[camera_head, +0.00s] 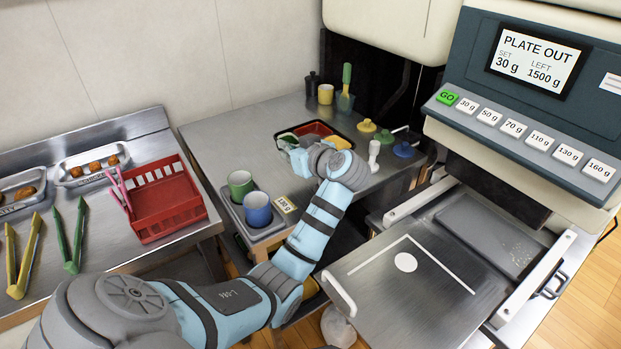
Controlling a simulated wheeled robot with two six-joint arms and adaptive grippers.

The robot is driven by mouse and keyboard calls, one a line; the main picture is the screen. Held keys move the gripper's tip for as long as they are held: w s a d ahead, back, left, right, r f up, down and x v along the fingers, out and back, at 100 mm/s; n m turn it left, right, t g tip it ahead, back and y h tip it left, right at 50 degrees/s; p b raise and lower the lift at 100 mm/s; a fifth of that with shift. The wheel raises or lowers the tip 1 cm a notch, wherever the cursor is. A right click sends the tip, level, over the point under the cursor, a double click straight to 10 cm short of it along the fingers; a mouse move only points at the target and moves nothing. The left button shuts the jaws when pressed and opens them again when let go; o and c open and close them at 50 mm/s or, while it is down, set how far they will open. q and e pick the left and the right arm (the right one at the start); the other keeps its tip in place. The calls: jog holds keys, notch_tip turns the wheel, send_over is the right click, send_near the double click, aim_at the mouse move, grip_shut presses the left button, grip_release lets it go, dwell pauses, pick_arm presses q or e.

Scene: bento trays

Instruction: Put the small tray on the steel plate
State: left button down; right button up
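The small tray (344,133) has a dark rim and a red inside, with something green at its left side. It lies on the steel counter at the back, partly hidden by my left arm. My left gripper (291,146) is at the tray's near left edge, and its fingers overlap that edge in the view. I cannot tell whether they touch or grip it. The steel plate (400,300) sticks out from the machine at the lower right. It has a white dot and white corner lines, and its top is bare. My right gripper is not in view.
Colored knobbed lids (404,150) stand right of the tray. A holder with a green cup (240,184) and a blue cup (257,209) stands at the counter's front left. A red basket (165,203) and tongs lie farther left. White rails (535,277) flank the plate's rear.

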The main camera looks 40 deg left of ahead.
aim_at(291, 191)
pick_arm(q)
notch_tip(291, 191, down, 9)
jog(key=shift+w+f+b, duration=0.1)
jog(key=shift+b, duration=0.75)
jog(key=c, duration=1.8)
grip_release()
